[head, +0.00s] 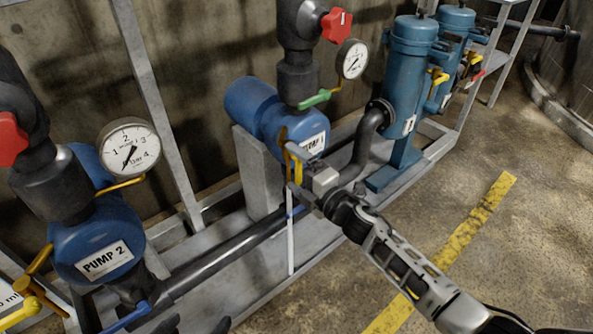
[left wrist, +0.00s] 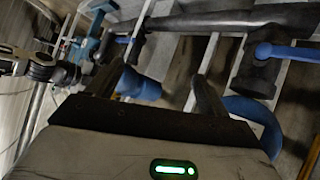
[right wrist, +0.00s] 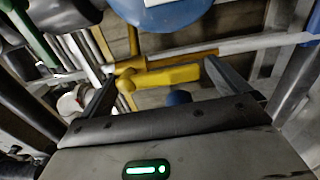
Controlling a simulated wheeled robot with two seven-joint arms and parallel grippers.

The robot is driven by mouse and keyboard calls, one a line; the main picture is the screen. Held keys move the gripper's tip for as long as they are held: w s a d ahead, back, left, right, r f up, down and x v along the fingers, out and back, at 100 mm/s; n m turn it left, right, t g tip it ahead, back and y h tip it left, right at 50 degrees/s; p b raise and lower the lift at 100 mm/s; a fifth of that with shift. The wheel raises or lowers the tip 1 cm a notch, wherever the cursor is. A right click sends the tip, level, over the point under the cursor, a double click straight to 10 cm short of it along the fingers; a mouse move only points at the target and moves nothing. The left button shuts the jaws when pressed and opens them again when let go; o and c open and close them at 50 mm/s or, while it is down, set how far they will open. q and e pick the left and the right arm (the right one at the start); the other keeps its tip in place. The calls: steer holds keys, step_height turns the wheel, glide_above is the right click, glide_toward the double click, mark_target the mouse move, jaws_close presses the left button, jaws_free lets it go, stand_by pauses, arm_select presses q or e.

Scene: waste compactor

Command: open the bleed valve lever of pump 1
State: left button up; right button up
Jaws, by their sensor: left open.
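Pump 1 (head: 270,118) is a blue cylinder with a white label in the middle of the head view. Its yellow bleed valve lever (head: 294,165) hangs below the front of the pump. In the right wrist view the yellow lever (right wrist: 165,76) lies crosswise between the tips of my right gripper (right wrist: 160,72). The right gripper (head: 302,186) is open at the lever; contact cannot be told. My left gripper (head: 194,326) is open and empty at the bottom edge of the head view, its dark fingertips just showing.
Pump 2 (head: 100,225) stands at the left with a gauge (head: 129,146) above it. A dark pipe (head: 225,255) runs along the grey frame. A green lever (head: 314,98) and a red knob (head: 336,25) sit above pump 1. Blue filters (head: 405,75) stand at the right. Open floor lies front right.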

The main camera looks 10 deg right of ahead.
arm_select(q)
steer(key=r, duration=0.1)
steer(key=r+p, duration=0.1)
steer(key=shift+s+a+r, duration=0.1)
steer(key=shift+a+r, duration=0.25)
arm_select(e)
steer(key=v, duration=1.6)
